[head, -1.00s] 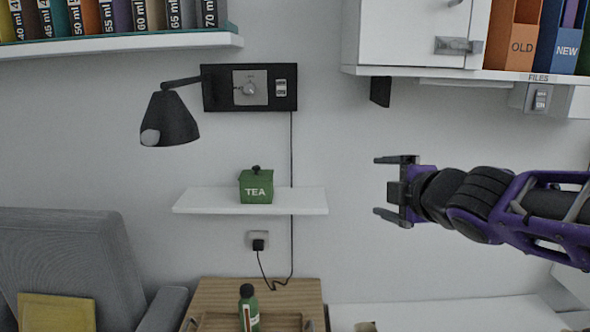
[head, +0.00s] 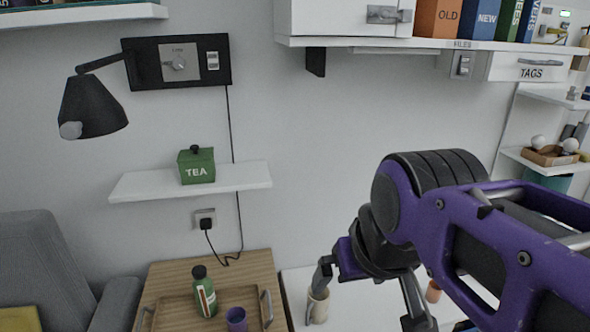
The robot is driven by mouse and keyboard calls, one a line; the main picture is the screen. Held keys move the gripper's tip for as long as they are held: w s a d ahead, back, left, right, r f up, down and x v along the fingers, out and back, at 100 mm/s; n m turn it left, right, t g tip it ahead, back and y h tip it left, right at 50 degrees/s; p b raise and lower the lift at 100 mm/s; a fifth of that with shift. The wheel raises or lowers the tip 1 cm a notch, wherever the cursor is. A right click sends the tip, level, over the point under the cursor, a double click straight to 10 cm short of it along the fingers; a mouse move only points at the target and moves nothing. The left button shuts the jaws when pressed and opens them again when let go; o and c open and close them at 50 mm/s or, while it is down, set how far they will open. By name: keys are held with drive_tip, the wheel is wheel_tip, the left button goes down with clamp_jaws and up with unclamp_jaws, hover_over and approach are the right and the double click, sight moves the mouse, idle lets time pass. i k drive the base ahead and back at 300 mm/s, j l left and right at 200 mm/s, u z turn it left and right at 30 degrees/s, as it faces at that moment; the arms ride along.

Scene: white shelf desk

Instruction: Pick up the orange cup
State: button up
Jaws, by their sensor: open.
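A small orange cup (head: 433,291) stands on the white desk (head: 300,284) at the lower right of the head view. My arm and gripper partly hide it. My gripper (head: 368,298) points down over the desk with its two fingers wide apart and nothing visible between them. The orange cup shows just to the right of the right finger, not between the fingers. How far the gripper is above the desk is hard to tell.
A beige cup (head: 318,306) stands by the left finger. A wooden tray (head: 160,308) holds a green bottle (head: 204,292) and a purple cup (head: 236,319). A wall shelf (head: 245,177) carries a green tea box (head: 196,166). A cabinet (head: 345,18) hangs above.

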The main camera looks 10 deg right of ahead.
sight(433, 293)
drive_tip(key=z, duration=1.2)
drive_tip(key=i+j+z, duration=0.2)
drive_tip(key=k, duration=0.6)
